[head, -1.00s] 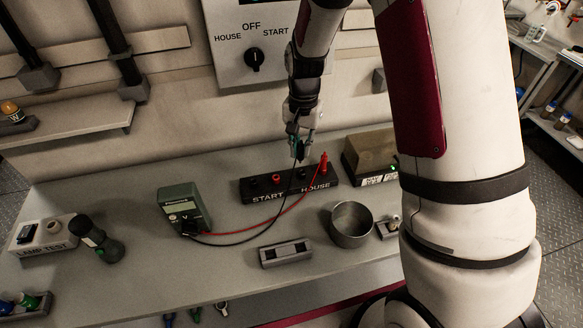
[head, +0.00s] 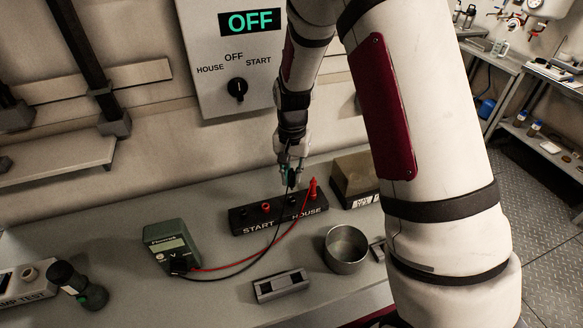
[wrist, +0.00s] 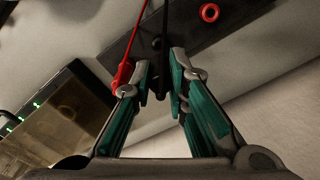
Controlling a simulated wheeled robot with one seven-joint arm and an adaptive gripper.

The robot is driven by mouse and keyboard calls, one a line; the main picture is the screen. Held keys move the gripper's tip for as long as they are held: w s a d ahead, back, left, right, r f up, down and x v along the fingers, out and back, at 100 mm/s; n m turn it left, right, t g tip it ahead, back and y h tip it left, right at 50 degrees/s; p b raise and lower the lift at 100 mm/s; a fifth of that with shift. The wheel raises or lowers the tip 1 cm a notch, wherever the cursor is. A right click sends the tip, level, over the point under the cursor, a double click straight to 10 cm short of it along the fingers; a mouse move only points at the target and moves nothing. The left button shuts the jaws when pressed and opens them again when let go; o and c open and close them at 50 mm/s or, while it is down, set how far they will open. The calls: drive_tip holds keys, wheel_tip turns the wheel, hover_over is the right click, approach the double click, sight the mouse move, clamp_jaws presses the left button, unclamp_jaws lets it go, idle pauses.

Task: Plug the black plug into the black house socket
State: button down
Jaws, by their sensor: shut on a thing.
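The socket strip (head: 278,213) lies on the bench, marked START at left and HOUSE at right. A red plug (head: 313,187) stands in the right-hand HOUSE socket; it also shows beside my fingers in the wrist view (wrist: 124,78). My gripper (head: 290,182) points down over the black house socket (head: 291,201), left of the red plug. Its fingers are shut on the black plug (wrist: 158,82), whose black lead runs up between them in the wrist view. The plug's lower end is hidden or too dark, so I cannot tell whether it touches the socket.
A green meter (head: 170,245) stands left, with red and black leads running from it. A metal cup (head: 346,248), a grey block (head: 280,285) and a brown-topped box (head: 355,175) are close to the strip. A panel (head: 235,60) behind reads OFF.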

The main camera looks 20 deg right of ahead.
sight(292, 187)
drive_tip(key=shift+f+b, duration=0.3)
drive_tip(key=shift+f, duration=1.1)
drive_tip(key=shift+f, duration=1.4)
idle(0.8)
drive_tip(key=c, duration=1.5)
unclamp_jaws()
drive_tip(key=shift+r, duration=0.1)
wheel_tip(292, 187, up, 11)
drive_tip(key=shift+r, duration=0.4)
